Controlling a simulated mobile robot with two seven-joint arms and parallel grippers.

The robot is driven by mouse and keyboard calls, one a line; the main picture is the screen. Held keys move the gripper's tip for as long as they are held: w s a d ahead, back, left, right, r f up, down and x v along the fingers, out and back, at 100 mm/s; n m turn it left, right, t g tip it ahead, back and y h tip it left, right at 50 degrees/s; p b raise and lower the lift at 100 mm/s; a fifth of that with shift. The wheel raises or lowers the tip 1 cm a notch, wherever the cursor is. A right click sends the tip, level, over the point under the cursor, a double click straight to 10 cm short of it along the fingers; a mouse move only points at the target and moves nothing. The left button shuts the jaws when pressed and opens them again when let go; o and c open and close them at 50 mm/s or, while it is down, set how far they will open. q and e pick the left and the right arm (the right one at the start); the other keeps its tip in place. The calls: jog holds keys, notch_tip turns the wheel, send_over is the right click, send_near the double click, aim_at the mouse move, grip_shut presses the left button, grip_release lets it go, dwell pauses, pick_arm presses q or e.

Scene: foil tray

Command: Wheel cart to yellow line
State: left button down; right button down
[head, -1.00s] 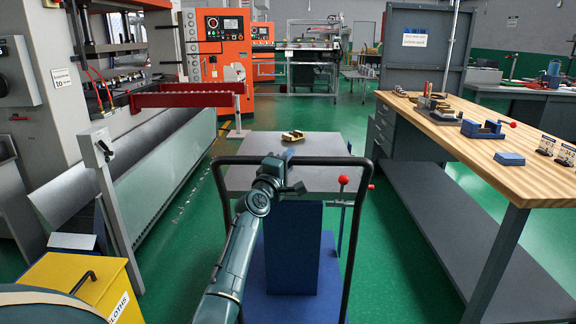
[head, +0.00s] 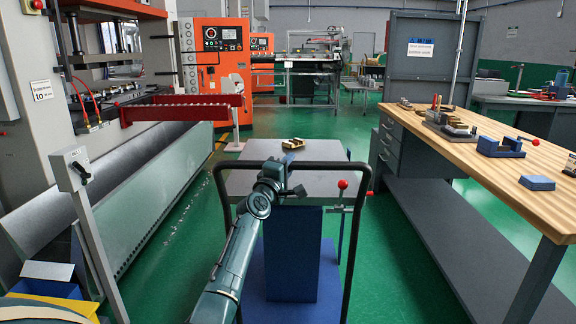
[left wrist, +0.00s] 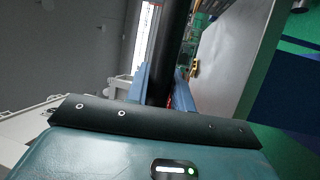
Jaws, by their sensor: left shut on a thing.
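The cart has a grey top (head: 240,182), a blue column (head: 292,255) and a black tubular handle frame (head: 225,215). It stands directly in front of me on the green floor. My left gripper (head: 285,190) is shut on the handle's crossbar, at the near edge of the top. In the left wrist view the dark handle bar (left wrist: 172,50) runs between the blue fingers, with the grey top (left wrist: 225,50) beyond. My right gripper is not in view.
A brass-coloured part (head: 293,143) lies on the cart top. A red-knobbed lever (head: 342,185) is at its right. A wooden-topped bench (head: 480,160) flanks the right. A press with a red rail (head: 180,106) and grey post (head: 90,220) flank the left. Green floor is open ahead.

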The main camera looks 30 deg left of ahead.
pick_arm(q)
jog(key=shift+a+r, duration=0.1)
jog(key=shift+r, duration=0.15)
jog(key=c, duration=1.6)
grip_release()
jog(key=shift+w, duration=0.1)
jog(key=shift+o, duration=1)
jog(key=shift+w+f, duration=0.1)
jog(key=shift+f, duration=0.05)
jog(key=shift+o, duration=1)
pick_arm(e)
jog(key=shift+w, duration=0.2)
pick_arm(q)
jog(key=shift+f, duration=0.1)
jog(key=shift+s, duration=0.45)
jog(key=p+v, duration=0.1)
jog(key=v, duration=1.1)
jog(key=shift+s+p, duration=0.15)
jog(key=shift+p, duration=0.2)
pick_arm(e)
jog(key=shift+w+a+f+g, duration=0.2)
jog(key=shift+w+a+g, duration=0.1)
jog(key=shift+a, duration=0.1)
pick_arm(q)
jog(key=shift+f, duration=0.1)
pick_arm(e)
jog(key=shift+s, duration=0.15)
